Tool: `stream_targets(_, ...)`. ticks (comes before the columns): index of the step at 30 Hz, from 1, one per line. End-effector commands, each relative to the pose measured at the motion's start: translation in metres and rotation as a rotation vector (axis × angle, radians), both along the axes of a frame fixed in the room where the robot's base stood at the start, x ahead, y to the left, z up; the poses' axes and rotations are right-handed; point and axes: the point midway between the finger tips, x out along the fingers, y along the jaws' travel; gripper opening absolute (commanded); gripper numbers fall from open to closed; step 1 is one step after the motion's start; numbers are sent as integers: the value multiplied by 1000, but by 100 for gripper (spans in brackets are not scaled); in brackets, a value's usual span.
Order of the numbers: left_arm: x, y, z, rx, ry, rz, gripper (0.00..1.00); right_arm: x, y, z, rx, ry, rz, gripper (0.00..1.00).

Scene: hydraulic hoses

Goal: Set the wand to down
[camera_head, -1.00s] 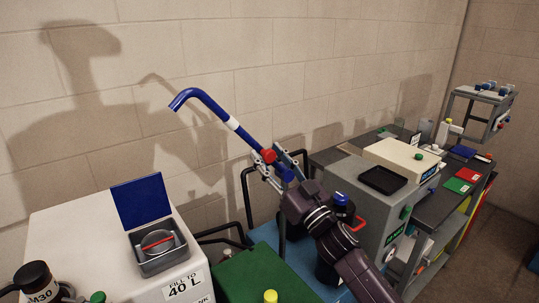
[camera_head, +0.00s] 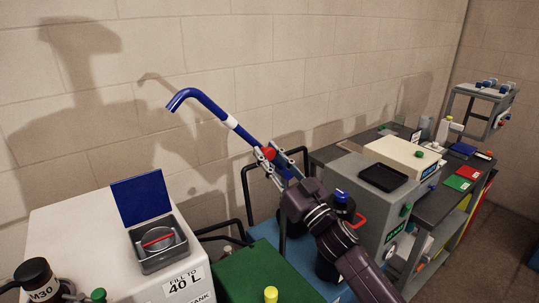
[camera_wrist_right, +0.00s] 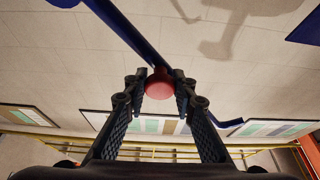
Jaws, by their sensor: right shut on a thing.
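The wand (camera_head: 205,104) is a long blue tube with a bent free end and a white band. It slants up to the left in the head view, its bent tip above the white tank. A red knob (camera_head: 267,153) sits on its lower part. My right gripper (camera_head: 269,156) has its fingers on either side of this knob and is shut on it. In the right wrist view the red knob (camera_wrist_right: 159,84) lies between the fingertips, with the blue tube running past it. The wand's lower end is partly hidden by my gripper. My left gripper is not in view.
A white tank (camera_head: 85,235) with an open blue lid (camera_head: 142,200) stands at the left. A green box (camera_head: 255,275) is at the front. Black rails (camera_head: 246,190) stand near the wand. A grey machine (camera_head: 375,205) and a cluttered bench are to the right. The wall is behind.

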Motion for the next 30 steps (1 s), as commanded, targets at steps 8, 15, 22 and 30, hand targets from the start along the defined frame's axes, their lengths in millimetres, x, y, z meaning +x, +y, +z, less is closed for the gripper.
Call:
stream_targets(8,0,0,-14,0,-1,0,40,-5,7,-18,-123,-87,-2,0)
stream_targets(15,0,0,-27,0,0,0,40,-13,18,-40,-294,-213,-1,0)
stream_targets(22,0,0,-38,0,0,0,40,-19,25,-64,-459,-331,0,0)
stream_targets(30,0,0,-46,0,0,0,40,-21,29,-85,-605,-439,0,0)
